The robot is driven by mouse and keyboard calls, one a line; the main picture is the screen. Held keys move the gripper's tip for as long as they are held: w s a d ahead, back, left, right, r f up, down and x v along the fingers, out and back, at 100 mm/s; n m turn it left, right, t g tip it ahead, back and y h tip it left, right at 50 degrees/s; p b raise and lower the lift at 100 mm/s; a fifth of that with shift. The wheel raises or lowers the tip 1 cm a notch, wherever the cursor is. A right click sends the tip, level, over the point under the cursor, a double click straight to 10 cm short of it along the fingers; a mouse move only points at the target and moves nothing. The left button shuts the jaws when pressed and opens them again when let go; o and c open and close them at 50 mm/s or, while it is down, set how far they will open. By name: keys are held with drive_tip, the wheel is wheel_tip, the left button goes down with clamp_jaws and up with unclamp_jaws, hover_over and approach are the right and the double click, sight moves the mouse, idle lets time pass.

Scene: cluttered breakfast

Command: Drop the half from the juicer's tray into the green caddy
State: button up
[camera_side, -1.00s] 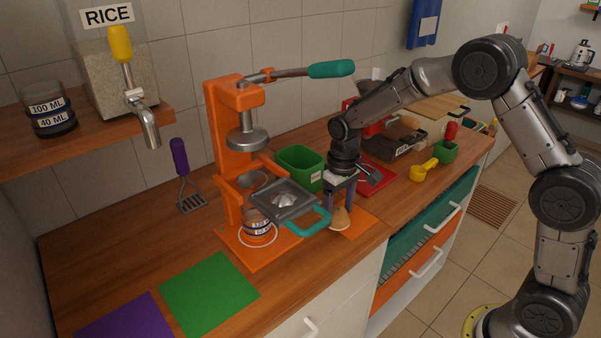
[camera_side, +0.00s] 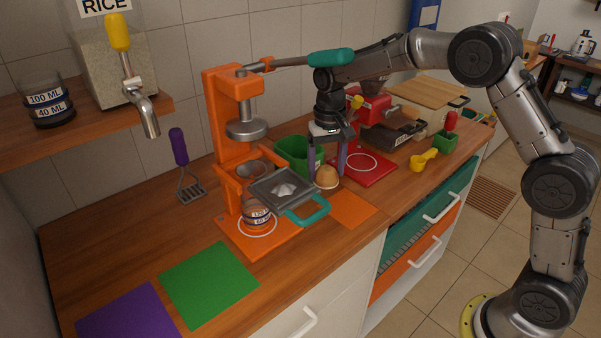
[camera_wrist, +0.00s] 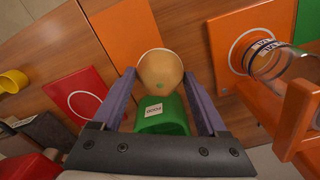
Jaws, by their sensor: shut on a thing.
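My gripper (camera_side: 327,176) is shut on a tan, dome-shaped half (camera_side: 327,179). It holds the half in the air beside the juicer's tray. In the wrist view the half (camera_wrist: 160,72) sits between the fingertips of my gripper (camera_wrist: 160,76). The green caddy (camera_side: 291,151) stands behind and to the left of the half in the side view, partly hidden by the juicer and my gripper. The labelled caddy (camera_wrist: 165,112) also shows between the fingers in the wrist view. The orange juicer (camera_side: 224,125) has its grey tray (camera_side: 266,186) with a teal handle swung out; a pale cone sits in it.
The juicer's lever with a teal grip (camera_side: 331,57) reaches close to my wrist. A red mat (camera_side: 375,173) and an orange mat (camera_side: 352,208) lie to the right. A yellow scoop (camera_side: 422,161) and a small green pot (camera_side: 444,141) stand farther right. The front left counter holds flat mats.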

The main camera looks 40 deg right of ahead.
drive_tip(key=w+d+r+m, duration=0.1)
drive_tip(key=w+r+m, duration=0.2)
drive_tip(key=w, duration=0.3)
drive_tip(key=w+d+r+m, duration=0.2)
drive_tip(key=w+r+m, duration=0.1)
drive_tip(key=w, duration=0.4)
drive_tip(key=shift+w+d+r+m, duration=0.2)
drive_tip(key=shift+w+r+m, duration=0.1)
drive_tip(key=shift+m, duration=0.1)
drive_tip(key=shift+f, duration=0.1)
drive_tip(key=shift+w+d+f, duration=0.2)
drive_tip(key=shift+f, duration=0.35)
drive_tip(key=shift+w+d+f, duration=0.15)
drive_tip(key=shift+w+f, duration=0.05)
drive_tip(key=shift+f, duration=0.3)
drive_tip(key=shift+f, duration=0.1)
drive_tip(key=shift+w+f, duration=0.1)
drive_tip(key=shift+f, duration=0.25)
drive_tip(key=shift+d, duration=0.1)
